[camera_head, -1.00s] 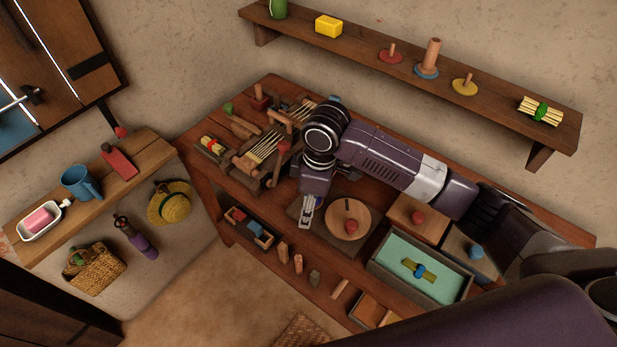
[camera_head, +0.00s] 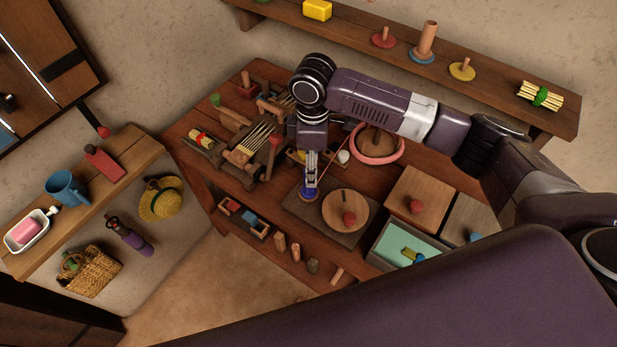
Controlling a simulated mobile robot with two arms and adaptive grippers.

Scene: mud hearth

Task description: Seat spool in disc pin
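My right arm reaches in from the right, and its gripper (camera_head: 311,178) points down at the left part of a dark square board (camera_head: 296,212). A small blue round thing (camera_head: 307,195), perhaps the spool, is at the fingertips. The fingers look close together, but I cannot tell whether they grip it. Beside it on the board is a round wooden disc (camera_head: 336,203) with a dark slot and a red knob (camera_head: 349,219). Pegged discs in red (camera_head: 383,42), blue (camera_head: 421,58) and yellow (camera_head: 462,73) stand on the wall shelf. I cannot tell which pin is meant. My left gripper is not in view.
A pink-rimmed round thing (camera_head: 386,158) and a white cup-like piece (camera_head: 343,157) lie behind the board. A wooden box (camera_head: 422,192) with a red knob and a green-lined tray (camera_head: 392,243) are to the right. Wooden frames (camera_head: 252,150) crowd the left.

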